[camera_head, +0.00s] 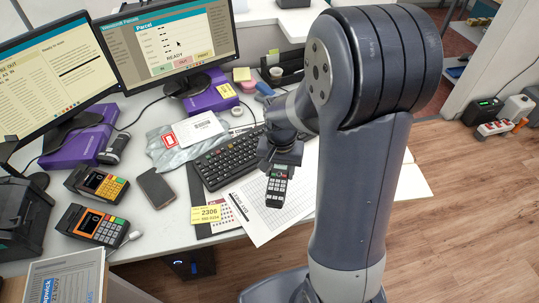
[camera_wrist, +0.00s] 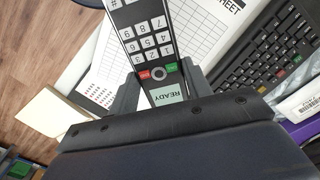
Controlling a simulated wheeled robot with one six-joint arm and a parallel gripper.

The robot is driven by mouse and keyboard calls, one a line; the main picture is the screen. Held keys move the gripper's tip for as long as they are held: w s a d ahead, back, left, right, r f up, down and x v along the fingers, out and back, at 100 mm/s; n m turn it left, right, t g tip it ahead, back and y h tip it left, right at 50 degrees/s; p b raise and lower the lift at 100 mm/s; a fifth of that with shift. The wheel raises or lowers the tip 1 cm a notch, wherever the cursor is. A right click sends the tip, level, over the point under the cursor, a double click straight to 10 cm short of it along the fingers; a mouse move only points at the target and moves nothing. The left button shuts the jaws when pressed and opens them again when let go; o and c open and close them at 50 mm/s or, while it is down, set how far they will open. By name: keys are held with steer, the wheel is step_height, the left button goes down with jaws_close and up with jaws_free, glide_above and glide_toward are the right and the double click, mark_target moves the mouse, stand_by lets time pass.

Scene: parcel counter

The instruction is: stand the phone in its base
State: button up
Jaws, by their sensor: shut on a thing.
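The phone (camera_head: 276,190) is a dark handset with a pale keypad and a small screen. My gripper (camera_head: 280,170) is shut on it and holds it over the paper sheets at the front of the counter. In the wrist view the phone (camera_wrist: 152,45) sits between the two fingers of my gripper (camera_wrist: 160,84), its screen reading READY, with red and green keys beside it. I cannot make out the phone's base for certain in either view; my arm hides part of the counter.
A keyboard (camera_head: 228,158) lies left of the phone. Monitors (camera_head: 168,45) stand behind. Printed sheets (camera_head: 245,213) cover the counter's front.

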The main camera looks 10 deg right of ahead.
steer(key=shift+w+r, duration=0.1)
steer(key=shift+r, duration=0.2)
steer(key=shift+w+f+n, duration=0.2)
steer(key=shift+w+n, duration=0.05)
steer(key=shift+n, duration=0.05)
steer(key=w+f+n+p, duration=0.1)
steer(key=w+f, duration=0.1)
steer(key=w+f+n, duration=0.2)
steer(key=shift+w+d+f+n+p, duration=0.2)
steer(key=shift+w+f+n+p, duration=0.1)
steer(key=shift+w+f+p, duration=0.1)
steer(key=shift+w+f+n, duration=0.3)
steer(key=shift+f, duration=0.15)
steer(key=shift+s, duration=0.1)
